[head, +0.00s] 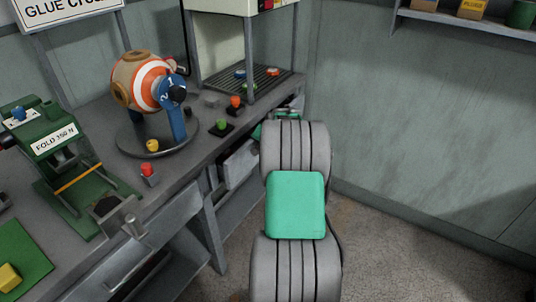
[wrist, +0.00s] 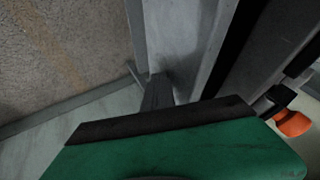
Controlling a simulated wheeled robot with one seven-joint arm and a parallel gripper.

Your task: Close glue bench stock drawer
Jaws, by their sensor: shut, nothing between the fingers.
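The grey bench (head: 188,145) has metal fronts below its top. One grey drawer front (head: 240,163) stands out below the edge near my arm. A nearer grey front (head: 160,245) with a handle (head: 130,224) sits further left. I cannot tell for sure which is the stock drawer. My gripper (wrist: 157,88) is shut and empty, its dark fingers pointing at a grey metal panel (wrist: 178,35) in the wrist view. I cannot tell whether they touch it. In the head view my arm hides most of the gripper by the bench's far end.
On the bench stand a striped ball (head: 143,80) in a blue holder, a green fold device (head: 55,150), and small coloured buttons, including a red one (head: 147,170). A press frame (head: 225,45) stands at the back. Floor (head: 400,240) on the right is clear up to the wall.

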